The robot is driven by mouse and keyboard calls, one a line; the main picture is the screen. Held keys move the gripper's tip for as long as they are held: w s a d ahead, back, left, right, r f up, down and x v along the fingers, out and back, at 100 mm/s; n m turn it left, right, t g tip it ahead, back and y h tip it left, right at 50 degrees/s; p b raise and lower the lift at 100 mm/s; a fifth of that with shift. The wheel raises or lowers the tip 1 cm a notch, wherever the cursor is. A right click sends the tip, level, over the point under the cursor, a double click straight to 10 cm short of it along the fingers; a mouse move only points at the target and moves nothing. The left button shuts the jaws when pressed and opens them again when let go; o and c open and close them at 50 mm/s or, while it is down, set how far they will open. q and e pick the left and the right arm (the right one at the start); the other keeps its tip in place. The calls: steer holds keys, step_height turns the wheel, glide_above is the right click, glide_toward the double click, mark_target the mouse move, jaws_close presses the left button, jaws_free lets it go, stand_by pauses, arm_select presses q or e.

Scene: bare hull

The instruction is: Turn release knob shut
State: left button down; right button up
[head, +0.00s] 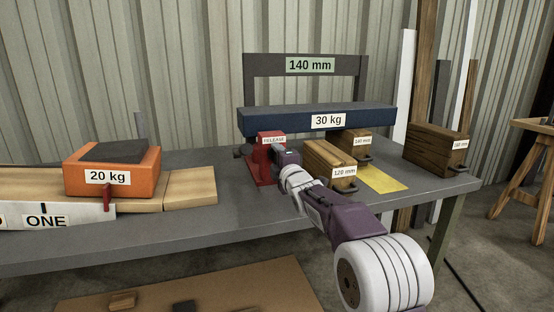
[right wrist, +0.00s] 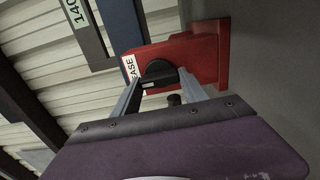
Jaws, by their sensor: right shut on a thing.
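The release knob (right wrist: 158,76) is a black knob on the front of a red jack body (right wrist: 195,58) with a white RELEASE label. My right gripper (right wrist: 160,82) has its two fingers on either side of the knob and is shut on it. In the head view the red jack (head: 266,160) stands on the grey bench, and my right gripper (head: 280,156) reaches its right side and hides the knob. My left gripper is not in view.
A dark blue 30 kg beam (head: 300,121) lies above the jack, under a 140 mm frame (head: 262,66). Wooden blocks (head: 322,158) stand right of the jack near a yellow sheet (head: 385,179). An orange 20 kg weight (head: 130,176) rests on planks at left.

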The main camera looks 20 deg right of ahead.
steer(key=shift+f, duration=0.1)
steer(key=o, duration=1.4)
steer(key=s+p, duration=0.1)
steer(key=s, duration=0.8)
steer(key=shift+d, duration=0.15)
steer(key=shift+s, duration=0.1)
